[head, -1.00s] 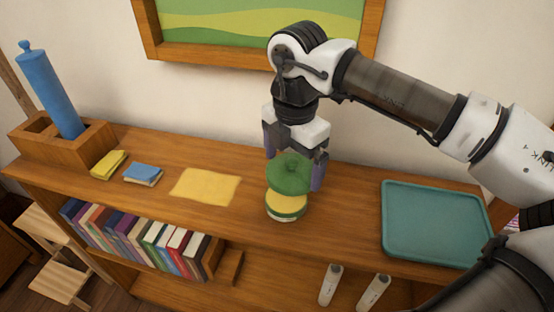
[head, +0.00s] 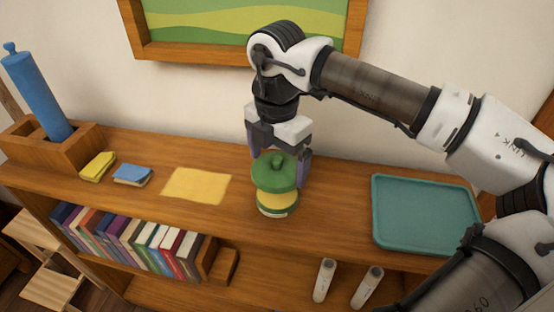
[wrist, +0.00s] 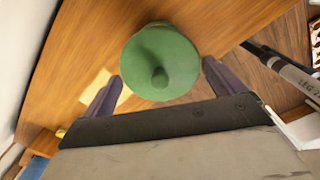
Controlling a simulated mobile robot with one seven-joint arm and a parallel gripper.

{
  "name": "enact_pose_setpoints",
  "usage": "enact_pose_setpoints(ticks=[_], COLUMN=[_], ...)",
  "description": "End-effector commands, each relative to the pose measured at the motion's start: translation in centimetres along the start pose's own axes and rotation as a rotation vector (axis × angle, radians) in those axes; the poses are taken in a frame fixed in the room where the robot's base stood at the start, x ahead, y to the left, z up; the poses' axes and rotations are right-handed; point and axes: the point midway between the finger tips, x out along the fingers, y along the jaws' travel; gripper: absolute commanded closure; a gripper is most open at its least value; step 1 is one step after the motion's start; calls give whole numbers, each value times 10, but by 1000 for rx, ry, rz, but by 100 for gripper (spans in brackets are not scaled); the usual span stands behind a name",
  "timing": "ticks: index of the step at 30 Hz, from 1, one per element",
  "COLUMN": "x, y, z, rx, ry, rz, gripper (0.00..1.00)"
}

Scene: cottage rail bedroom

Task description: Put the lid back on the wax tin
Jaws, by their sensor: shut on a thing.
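My gripper (head: 279,158) is shut on the green round lid (head: 276,175), which has a small knob on top. The lid also shows in the wrist view (wrist: 160,50), between the two purple fingers. The wax tin (head: 278,209) stands upright on the wooden shelf top, below the lid. A strip of its yellow wax shows between lid and rim, so the lid appears just above the tin. The lid looks roughly level and nearly over the tin. The lid hides the tin in the wrist view and hides the back of the wax in the head view.
A teal tray (head: 425,245) lies to the right. A yellow cloth (head: 196,186), a blue sponge-like block (head: 132,175) and a yellow one (head: 97,166) lie to the left. A wooden box (head: 47,157) holds a blue cylinder (head: 36,93). The picture frame (head: 240,60) hangs behind.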

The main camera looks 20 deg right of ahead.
Motion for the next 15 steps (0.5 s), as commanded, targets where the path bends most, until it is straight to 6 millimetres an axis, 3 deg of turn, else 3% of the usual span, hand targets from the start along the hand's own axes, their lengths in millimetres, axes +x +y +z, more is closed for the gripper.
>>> enact_pose_setpoints(ticks=[15], x=[50], y=[0], z=[0], rx=[-1], ry=[1], rz=[0], gripper=[27])
